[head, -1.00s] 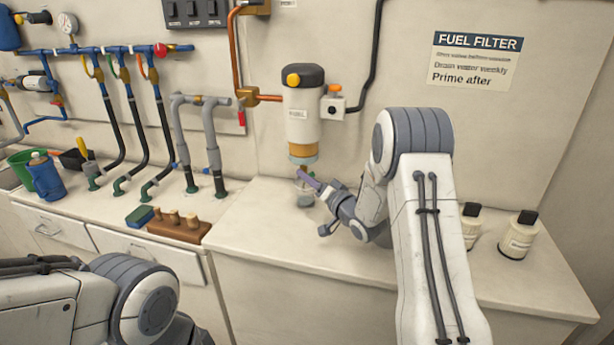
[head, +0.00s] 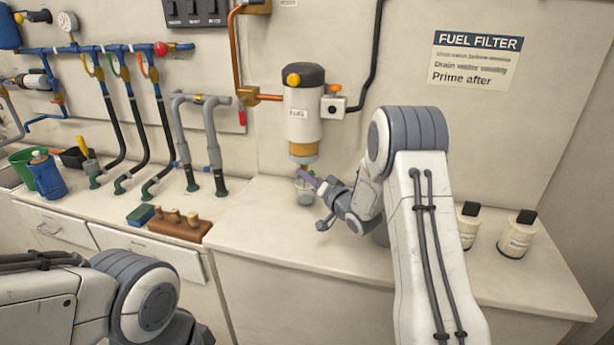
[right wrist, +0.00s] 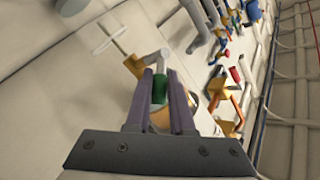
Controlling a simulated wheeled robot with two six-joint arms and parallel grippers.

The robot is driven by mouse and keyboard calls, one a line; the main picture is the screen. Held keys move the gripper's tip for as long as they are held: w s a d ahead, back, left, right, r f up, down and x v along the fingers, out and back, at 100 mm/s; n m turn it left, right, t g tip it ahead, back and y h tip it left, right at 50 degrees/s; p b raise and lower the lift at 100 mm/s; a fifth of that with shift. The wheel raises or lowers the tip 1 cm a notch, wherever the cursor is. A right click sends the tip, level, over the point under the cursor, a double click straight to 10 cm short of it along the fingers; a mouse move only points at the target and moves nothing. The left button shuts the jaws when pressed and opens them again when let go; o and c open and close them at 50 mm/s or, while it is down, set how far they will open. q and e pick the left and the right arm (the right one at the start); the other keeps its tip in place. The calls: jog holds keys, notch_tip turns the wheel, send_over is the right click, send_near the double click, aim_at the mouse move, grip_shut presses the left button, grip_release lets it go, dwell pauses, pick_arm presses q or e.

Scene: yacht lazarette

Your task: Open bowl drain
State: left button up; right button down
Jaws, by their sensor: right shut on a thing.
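The fuel filter (head: 302,115) hangs on the wall, a cream cylinder with a dark cap, a yellow knob and an amber-and-bluish bowl (head: 304,151) at its bottom. My right gripper (head: 304,177) is just below the bowl. In the right wrist view, its two fingers (right wrist: 168,98) are shut on a small green drain handle (right wrist: 160,87). A pale grey stem and a brass piece (right wrist: 133,66) show just beyond the fingertips.
Two cream bottles (head: 517,235) stand on the counter at right. Grey hoses (head: 211,140), a wooden block with pegs (head: 180,225), a blue-green sponge (head: 140,215) and a blue jug (head: 47,177) are at left. The counter front (head: 300,250) is clear.

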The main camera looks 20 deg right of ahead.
aim_at(297, 179)
jog(key=n+g+p, duration=0.1)
jog(key=r+g+h+p, duration=0.1)
jog(key=p, duration=0.1)
jog(key=a+n+g+p, duration=0.1)
jog(key=p, duration=0.1)
jog(key=shift+w+r+n, duration=0.3)
jog(key=shift+r, duration=0.1)
jog(key=shift+w+a+n+g+h+p, duration=0.2)
jog(key=shift+n+g+h+p, duration=0.2)
jog(key=shift+g+h+p, duration=0.3)
jog(key=shift+w+a+n+g+h, duration=0.1)
jog(key=shift+a+n+g+h, duration=0.1)
jog(key=shift+n+g+h, duration=0.15)
jog(key=shift+w+a+f+n+g+h+b, duration=0.15)
jog(key=shift+n+g+h+b, duration=0.1)
jog(key=shift+g+h+b, duration=0.15)
jog(key=shift+a+n+g+h+b, duration=0.15)
jog(key=shift+n+g+h+b, duration=0.15)
jog(key=shift+g+h+b, duration=0.2)
jog(key=c, duration=0.8)
grip_release()
